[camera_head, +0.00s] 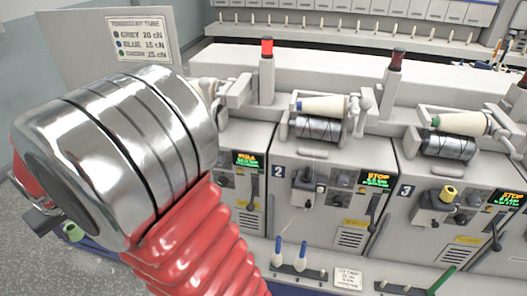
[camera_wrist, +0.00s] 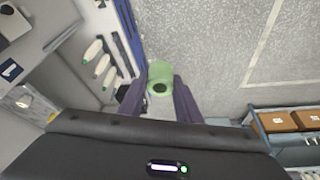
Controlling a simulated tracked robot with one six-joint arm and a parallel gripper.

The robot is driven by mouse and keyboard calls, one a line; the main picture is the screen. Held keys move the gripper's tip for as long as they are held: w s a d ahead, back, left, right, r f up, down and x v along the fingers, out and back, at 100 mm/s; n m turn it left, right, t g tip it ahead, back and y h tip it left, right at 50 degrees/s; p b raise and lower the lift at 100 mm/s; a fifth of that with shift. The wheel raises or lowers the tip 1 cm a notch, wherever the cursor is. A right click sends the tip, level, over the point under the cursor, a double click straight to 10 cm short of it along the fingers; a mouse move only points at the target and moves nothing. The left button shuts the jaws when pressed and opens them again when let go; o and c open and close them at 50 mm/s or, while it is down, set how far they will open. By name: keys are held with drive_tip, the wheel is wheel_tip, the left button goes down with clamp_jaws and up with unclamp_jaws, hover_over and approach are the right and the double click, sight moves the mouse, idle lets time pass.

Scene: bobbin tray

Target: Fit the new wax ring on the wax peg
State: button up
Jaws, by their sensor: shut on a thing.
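My gripper (camera_wrist: 160,92) is shut on a pale green ring (camera_wrist: 160,70) with a dark hole, which I take for the new wax ring. Its dark fingers clasp the ring from both sides in the wrist view. In the head view the green ring (camera_head: 73,232) shows at the lower left, beyond my arm, well away from the numbered units. Unit 2 has a small block with a short upright post (camera_head: 306,174); I cannot tell for sure that this is the wax peg.
My arm covers the left of the head view and hides part of the machine. Dark bobbins (camera_head: 318,129) under pale cones sit on the units. In the wrist view, a shelf with brown boxes (camera_wrist: 278,122) stands right; grey floor lies below.

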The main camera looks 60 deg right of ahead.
drive_tip(key=s+d+m+g+h, duration=0.1)
drive_tip(key=s+d+m, duration=0.4)
drive_tip(key=d, duration=0.6)
drive_tip(key=s+d+m+g+h, duration=0.2)
drive_tip(key=s+d+m, duration=0.3)
drive_tip(key=d, duration=0.7)
drive_tip(key=s+d+m+g+h, duration=0.1)
drive_tip(key=s+d+m, duration=0.35)
drive_tip(key=d, duration=0.65)
drive_tip(key=s+d+r+m+g, duration=0.1)
drive_tip(key=s+d+m, duration=0.4)
drive_tip(key=s, duration=0.5)
drive_tip(key=s+d+r+m+g+y, duration=0.1)
drive_tip(key=s+d+m, duration=0.4)
drive_tip(key=s, duration=0.6)
drive_tip(key=s+d+r+m+g+y, duration=0.1)
drive_tip(key=s+d+m+g, duration=0.1)
drive_tip(key=s+d+m, duration=0.3)
drive_tip(key=shift+s+d+r+g, duration=0.15)
drive_tip(key=shift+s+d, duration=0.35)
drive_tip(key=shift+s, duration=0.4)
drive_tip(key=shift+s+d+g, duration=0.1)
drive_tip(key=shift+s+d, duration=0.4)
drive_tip(key=shift+s, duration=0.45)
drive_tip(key=shift+s+d+r+g, duration=0.15)
drive_tip(key=shift+s+d, duration=0.35)
drive_tip(key=shift+s, duration=0.4)
drive_tip(key=shift+f, duration=0.1)
drive_tip(key=shift+f, duration=2.95)
drive_tip(key=shift+w, duration=0.15)
